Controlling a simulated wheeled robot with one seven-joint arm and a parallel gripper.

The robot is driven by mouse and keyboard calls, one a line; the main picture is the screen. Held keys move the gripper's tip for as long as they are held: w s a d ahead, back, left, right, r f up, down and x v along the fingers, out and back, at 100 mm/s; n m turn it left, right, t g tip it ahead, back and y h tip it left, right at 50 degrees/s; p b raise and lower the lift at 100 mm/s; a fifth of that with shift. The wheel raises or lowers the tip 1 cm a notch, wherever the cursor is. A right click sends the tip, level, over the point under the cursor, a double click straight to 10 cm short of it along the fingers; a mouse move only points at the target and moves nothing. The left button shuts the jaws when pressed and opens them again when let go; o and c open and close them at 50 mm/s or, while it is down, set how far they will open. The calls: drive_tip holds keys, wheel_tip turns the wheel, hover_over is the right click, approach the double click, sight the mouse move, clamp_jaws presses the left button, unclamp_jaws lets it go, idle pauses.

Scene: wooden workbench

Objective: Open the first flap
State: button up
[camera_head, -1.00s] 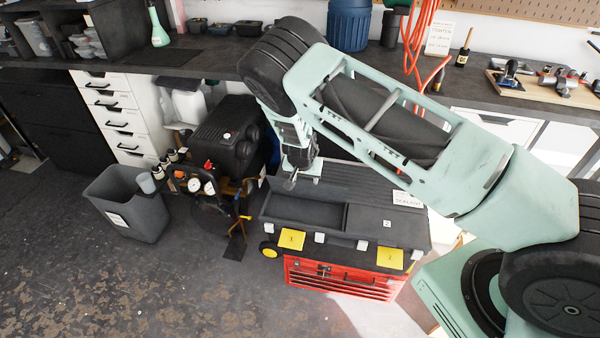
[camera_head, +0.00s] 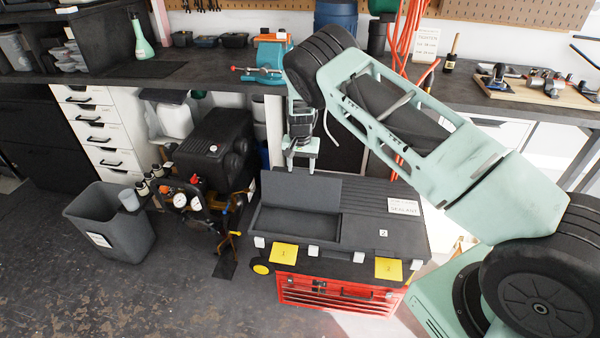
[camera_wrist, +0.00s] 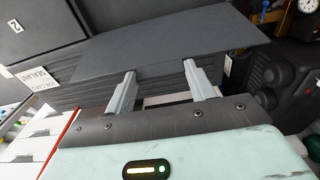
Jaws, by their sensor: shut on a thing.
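The black case (camera_head: 400,232) has a left compartment marked by a yellow tag 1 (camera_head: 283,253). The first flap (camera_head: 300,188) is raised and stands tilted behind this open compartment (camera_head: 298,225). My gripper (camera_head: 301,158) is at the flap's top edge, near its middle. In the wrist view the flap (camera_wrist: 170,40) spreads beyond my gripper's two fingers (camera_wrist: 162,85), which reach its edge. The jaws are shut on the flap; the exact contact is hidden. The second lid (camera_head: 375,232), to the right, lies flat.
A red toolbox (camera_head: 335,292) is under the case. The workbench (camera_head: 215,72) runs behind, with a teal vise (camera_head: 270,55) near my arm. A compressor (camera_head: 212,150) and grey bin (camera_head: 110,225) stand to the left. A sealant sign (camera_head: 403,206) is on the case.

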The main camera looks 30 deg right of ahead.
drive_tip(key=shift+w+d+r, duration=0.1)
drive_tip(key=shift+w+d, duration=0.15)
drive_tip(key=o, duration=1.4)
drive_tip(key=shift+s+a, duration=0.1)
drive_tip(key=r+b, duration=0.1)
drive_tip(key=r, duration=0.4)
drive_tip(key=r+b, duration=0.1)
drive_tip(key=r, duration=0.5)
drive_tip(key=s+r+b, duration=0.1)
drive_tip(key=r, duration=0.5)
drive_tip(key=shift+a+r, duration=0.15)
drive_tip(key=shift+a, duration=0.2)
